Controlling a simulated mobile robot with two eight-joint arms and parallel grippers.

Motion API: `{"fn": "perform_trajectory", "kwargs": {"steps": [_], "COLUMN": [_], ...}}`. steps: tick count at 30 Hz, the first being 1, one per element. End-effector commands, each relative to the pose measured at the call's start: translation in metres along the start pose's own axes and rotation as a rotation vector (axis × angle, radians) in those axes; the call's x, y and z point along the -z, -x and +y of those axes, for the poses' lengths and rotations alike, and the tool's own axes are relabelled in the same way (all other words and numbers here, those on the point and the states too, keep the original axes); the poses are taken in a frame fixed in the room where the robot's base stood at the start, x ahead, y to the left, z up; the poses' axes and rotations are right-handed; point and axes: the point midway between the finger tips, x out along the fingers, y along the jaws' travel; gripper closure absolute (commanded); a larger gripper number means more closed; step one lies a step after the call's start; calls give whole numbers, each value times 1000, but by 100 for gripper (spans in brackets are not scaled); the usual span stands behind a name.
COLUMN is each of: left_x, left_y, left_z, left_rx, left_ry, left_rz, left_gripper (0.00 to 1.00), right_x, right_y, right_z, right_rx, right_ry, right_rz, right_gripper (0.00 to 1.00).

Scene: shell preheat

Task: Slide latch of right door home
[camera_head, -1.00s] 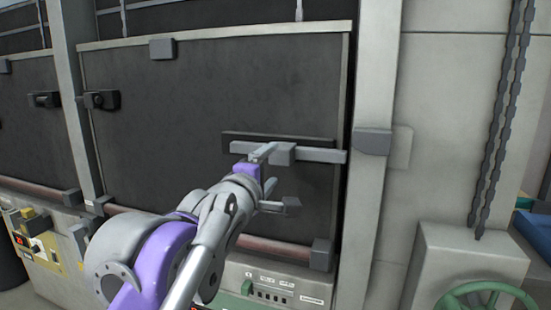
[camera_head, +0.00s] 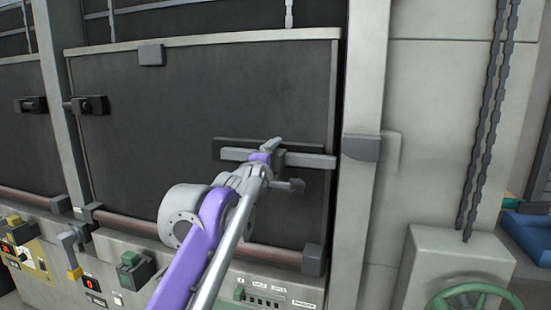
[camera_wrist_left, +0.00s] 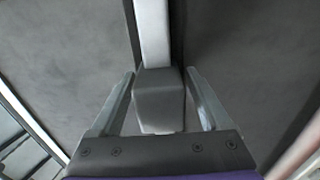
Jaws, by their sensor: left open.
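The right door (camera_head: 170,110) is a dark panel with a pale frame. Its latch is a grey horizontal bar (camera_head: 318,161) with a block-shaped handle (camera_head: 279,158) on a dark backing strip. My left gripper (camera_head: 281,165) is at the handle, one finger above and one below. In the left wrist view the handle (camera_wrist_left: 159,103) sits between the open fingers (camera_wrist_left: 160,100), with gaps on both sides. The right gripper is out of view.
A pale post (camera_head: 360,210) stands right of the door. Chains (camera_head: 483,130) hang by the wall, above a green handwheel (camera_head: 475,298). A control panel (camera_head: 265,290) lies below the door. Another dark door with a latch (camera_head: 30,104) is at left.

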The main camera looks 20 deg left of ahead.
Motion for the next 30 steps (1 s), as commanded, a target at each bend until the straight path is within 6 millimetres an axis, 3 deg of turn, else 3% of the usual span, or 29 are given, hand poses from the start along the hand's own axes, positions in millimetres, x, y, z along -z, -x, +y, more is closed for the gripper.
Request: {"fn": "perform_trajectory", "kwargs": {"steps": [3,16,30], "left_x": [0,0,0], "left_y": [0,0,0], "left_z": [0,0,0], "left_rx": [0,0,0], "left_ry": [0,-1,-1], "left_rz": [0,0,0], "left_gripper": [24,100,100], "right_x": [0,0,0], "right_y": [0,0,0], "right_z": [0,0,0], "right_rx": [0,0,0], "right_ry": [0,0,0], "right_rz": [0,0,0], "right_gripper": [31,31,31]}}
